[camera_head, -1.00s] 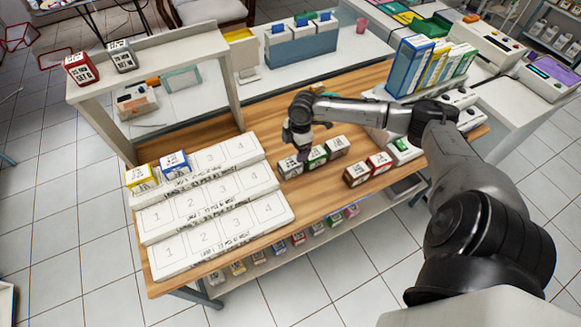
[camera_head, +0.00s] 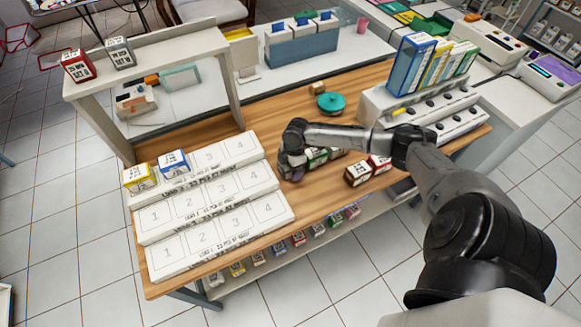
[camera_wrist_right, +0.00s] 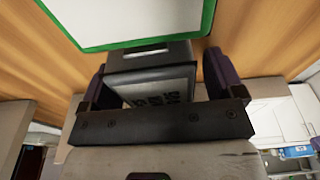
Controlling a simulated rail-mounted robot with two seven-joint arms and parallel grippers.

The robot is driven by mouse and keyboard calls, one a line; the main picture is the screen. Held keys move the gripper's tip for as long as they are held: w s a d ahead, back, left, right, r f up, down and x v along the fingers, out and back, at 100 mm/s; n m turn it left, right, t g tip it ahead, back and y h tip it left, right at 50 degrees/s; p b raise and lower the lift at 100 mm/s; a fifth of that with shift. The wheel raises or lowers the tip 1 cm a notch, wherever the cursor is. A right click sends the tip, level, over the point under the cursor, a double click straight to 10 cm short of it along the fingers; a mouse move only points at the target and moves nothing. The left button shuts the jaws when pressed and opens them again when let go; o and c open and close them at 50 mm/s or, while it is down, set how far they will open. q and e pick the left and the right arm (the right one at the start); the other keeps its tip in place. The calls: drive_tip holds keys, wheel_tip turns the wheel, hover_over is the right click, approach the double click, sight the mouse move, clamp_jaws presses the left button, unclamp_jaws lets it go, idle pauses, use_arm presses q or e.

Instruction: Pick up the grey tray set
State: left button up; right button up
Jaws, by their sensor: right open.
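A grey tray set box (camera_wrist_right: 152,78) with a dark top and a white printed label sits between the two dark fingers of my right gripper (camera_wrist_right: 155,66) in the right wrist view. The fingers are open, one on each side of the box; I cannot tell whether they touch it. In the head view, my right gripper (camera_head: 291,172) points down at the left end of a row of boxes on the wooden table and hides most of the grey box. Another grey box (camera_head: 120,54) stands on the raised white shelf. My left gripper is not in view.
Stepped white racks with numbered places (camera_head: 205,195) lie to the left, holding a yellow box (camera_head: 138,178) and a blue box (camera_head: 173,163). A teal lidded dish (camera_head: 331,103) stands behind.

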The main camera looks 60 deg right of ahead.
drive_tip(key=shift+f, duration=0.1)
drive_tip(key=shift+c, duration=0.5)
drive_tip(key=c, duration=1)
